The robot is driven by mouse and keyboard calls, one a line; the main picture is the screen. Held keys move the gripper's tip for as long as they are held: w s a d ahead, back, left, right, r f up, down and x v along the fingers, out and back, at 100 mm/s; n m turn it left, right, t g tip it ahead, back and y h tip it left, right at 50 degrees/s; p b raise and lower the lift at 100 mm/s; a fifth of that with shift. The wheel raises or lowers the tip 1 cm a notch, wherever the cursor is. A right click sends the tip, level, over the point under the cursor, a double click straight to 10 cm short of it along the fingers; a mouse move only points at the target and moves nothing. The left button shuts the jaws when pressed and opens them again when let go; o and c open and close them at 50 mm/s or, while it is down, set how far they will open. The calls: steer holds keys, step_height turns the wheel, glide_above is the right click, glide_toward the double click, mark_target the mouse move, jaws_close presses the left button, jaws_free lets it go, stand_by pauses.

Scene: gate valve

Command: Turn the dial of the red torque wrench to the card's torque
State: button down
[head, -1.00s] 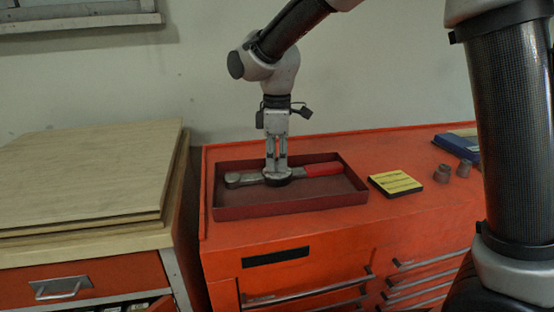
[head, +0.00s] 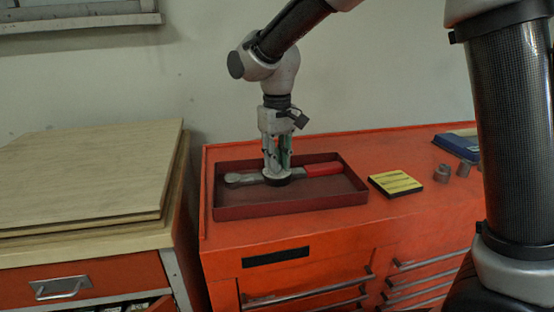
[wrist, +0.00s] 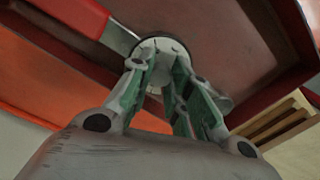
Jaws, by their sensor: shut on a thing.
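The red torque wrench lies in a dark red tray (head: 235,212) on the orange cabinet. Its red handle (head: 322,169) points right and its grey head (head: 234,178) points left.
Small grey sockets (head: 442,173) and a blue case (head: 457,147) stand to the right on the cabinet. A wooden-topped bench (head: 85,175) is at the left. The tray's raised walls surround the wrench. Bare cabinet top lies in front of the card.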

steer(key=m, duration=0.5)
steer(key=shift+m, duration=0.3)
steer(key=m, duration=0.5)
steer(key=shift+m, duration=0.4)
steer(key=c, duration=1.3)
jaws_free()
step_height(320, 180, up, 12)
